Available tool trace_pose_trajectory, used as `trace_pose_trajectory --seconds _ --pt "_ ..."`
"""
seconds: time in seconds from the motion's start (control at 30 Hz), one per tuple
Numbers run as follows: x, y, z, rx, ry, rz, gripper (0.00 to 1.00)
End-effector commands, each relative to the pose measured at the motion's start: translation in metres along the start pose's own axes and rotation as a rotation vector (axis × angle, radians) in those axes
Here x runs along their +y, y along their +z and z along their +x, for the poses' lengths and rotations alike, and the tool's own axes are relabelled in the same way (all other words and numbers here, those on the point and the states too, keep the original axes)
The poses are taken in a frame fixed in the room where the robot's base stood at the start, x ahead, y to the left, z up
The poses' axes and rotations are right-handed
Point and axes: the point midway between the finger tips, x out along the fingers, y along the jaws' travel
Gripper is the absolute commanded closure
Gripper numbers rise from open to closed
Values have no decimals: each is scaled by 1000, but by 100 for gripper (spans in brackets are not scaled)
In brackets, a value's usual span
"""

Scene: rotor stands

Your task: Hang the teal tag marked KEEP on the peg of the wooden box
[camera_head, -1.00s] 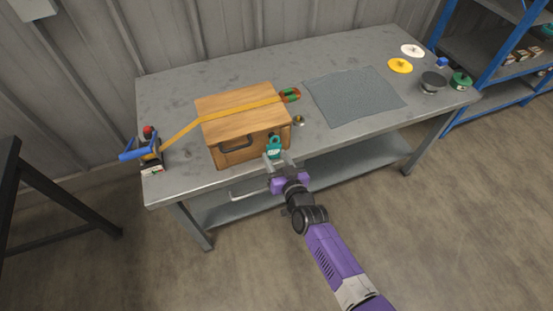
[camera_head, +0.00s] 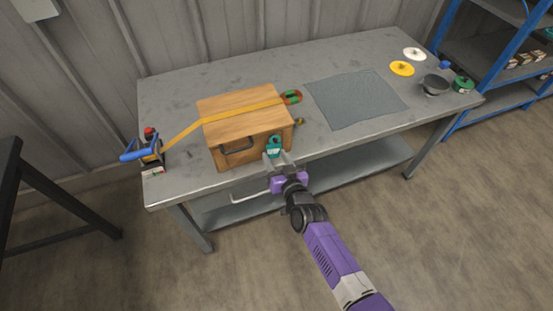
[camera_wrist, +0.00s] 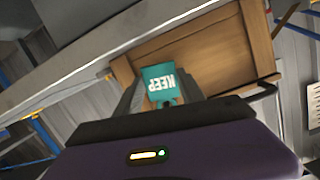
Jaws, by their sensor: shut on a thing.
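The teal tag marked KEEP (camera_head: 274,146) is held between the fingers of my gripper (camera_head: 277,157), at the right part of the front face of the wooden box (camera_head: 228,131). In the wrist view the tag (camera_wrist: 160,80) lies between the two fingers (camera_wrist: 158,97), its lettering upside down, in front of the box's wooden face (camera_wrist: 215,55). Whether the tag touches the box I cannot tell. The peg is not visible; the tag and gripper may hide it.
The box has a black handle (camera_head: 238,148) on its front, left of my gripper. An orange strap (camera_head: 225,115) runs over its lid to a blue-handled tool (camera_head: 143,152). A grey mat (camera_head: 355,98) lies to the right. Discs (camera_head: 402,68) and a dark round bowl (camera_head: 434,84) stand at the far right.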

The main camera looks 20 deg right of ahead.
Motion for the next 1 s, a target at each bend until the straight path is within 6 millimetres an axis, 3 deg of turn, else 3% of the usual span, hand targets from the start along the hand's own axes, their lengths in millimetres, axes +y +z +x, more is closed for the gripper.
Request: trace_pose_trajectory --seconds 0.83,0.87,0.97,1.0 --pt "1 3 1 1 0 0 76" --pt "1 3 1 1 0 0 48" --pt "1 3 1 1 0 0 28" --pt "1 3 1 1 0 0 28"
